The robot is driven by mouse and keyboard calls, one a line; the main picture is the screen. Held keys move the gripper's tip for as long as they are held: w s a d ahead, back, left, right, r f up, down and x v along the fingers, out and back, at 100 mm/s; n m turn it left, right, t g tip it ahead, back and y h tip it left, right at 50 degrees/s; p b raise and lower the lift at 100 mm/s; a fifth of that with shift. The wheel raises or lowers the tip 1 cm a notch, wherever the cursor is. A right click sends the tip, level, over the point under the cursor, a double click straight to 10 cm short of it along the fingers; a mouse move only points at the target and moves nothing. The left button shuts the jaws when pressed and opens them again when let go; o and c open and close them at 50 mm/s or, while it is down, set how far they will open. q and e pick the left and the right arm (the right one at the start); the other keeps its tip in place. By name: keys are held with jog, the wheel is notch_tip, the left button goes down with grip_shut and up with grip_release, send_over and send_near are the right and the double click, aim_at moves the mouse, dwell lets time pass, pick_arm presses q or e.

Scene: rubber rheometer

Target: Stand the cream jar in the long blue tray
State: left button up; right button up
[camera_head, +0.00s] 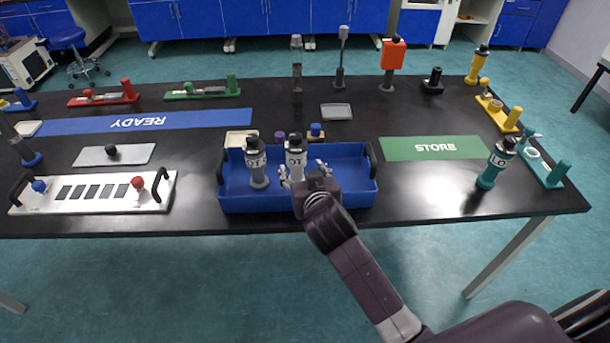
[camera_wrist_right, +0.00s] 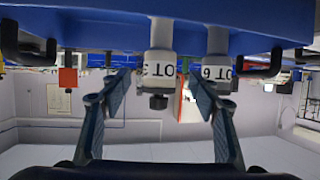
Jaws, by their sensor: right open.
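The cream jar (camera_head: 295,148) stands upright in the long blue tray (camera_head: 343,158), with a dark cap and a label. My right gripper (camera_head: 302,172) is open at the jar, one finger on each side. In the right wrist view, which shows upside down, the cream jar (camera_wrist_right: 160,55) appears between the open fingertips (camera_wrist_right: 157,84); no firm contact is visible. The jar's lower front is partly hidden by the gripper in the head view. My left gripper is not in view.
A grey jar (camera_head: 257,162) stands close to the left in the same tray. The tray has dark handles at both ends.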

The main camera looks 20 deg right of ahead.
jog(key=shift+v, duration=1.8)
